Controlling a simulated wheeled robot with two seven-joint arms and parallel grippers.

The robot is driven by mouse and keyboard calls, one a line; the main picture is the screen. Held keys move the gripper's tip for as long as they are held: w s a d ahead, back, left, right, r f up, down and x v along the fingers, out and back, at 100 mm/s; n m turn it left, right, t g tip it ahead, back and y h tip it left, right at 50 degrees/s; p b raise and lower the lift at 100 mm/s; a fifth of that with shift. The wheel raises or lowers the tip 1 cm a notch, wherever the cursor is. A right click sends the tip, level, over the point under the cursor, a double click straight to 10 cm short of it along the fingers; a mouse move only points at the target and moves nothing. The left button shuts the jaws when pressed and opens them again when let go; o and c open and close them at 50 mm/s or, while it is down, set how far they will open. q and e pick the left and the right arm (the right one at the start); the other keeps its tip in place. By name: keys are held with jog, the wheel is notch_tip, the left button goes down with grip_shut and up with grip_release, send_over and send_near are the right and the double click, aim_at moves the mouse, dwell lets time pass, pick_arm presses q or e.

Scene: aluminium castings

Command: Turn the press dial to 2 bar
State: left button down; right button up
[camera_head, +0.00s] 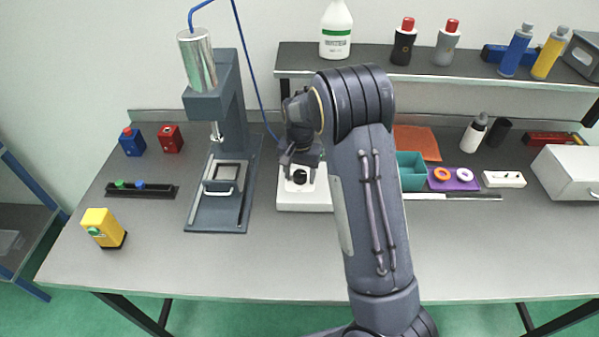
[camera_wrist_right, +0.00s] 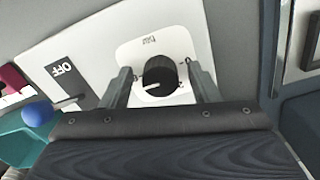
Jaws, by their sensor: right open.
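The press dial (camera_wrist_right: 160,76) is a round black knob with a white pointer line on a white panel. In the right wrist view its pointer points left and slightly down. In the head view the dial (camera_head: 299,176) shows small and dark on the white box (camera_head: 303,201) right of the press (camera_head: 222,140). My right gripper (camera_head: 300,172) is over the box. In the right wrist view its fingers (camera_wrist_right: 158,85) are open, one on each side of the dial, with gaps between. My left gripper is not in view.
An OFF label (camera_wrist_right: 61,69) and a lever with a blue ball end (camera_wrist_right: 37,114) are beside the dial. A teal bin (camera_head: 412,172) and purple tray (camera_head: 453,180) stand right of my arm. The front middle of the table is clear.

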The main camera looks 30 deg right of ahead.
jog(key=c, duration=1)
jog(key=shift+o, duration=0.2)
jog(key=n+b, duration=0.2)
jog(key=n, duration=0.3)
jog(key=shift+d+n, duration=0.1)
jog(key=shift+n, duration=0.2)
jog(key=n+b, duration=0.1)
jog(key=n, duration=0.4)
jog(key=shift+d+n, duration=0.15)
jog(key=shift+n, duration=0.15)
jog(key=n, duration=0.6)
jog(key=shift+d, duration=0.1)
jog(key=n, duration=0.6)
jog(key=shift+w+n, duration=0.1)
jog(key=shift+n, duration=0.2)
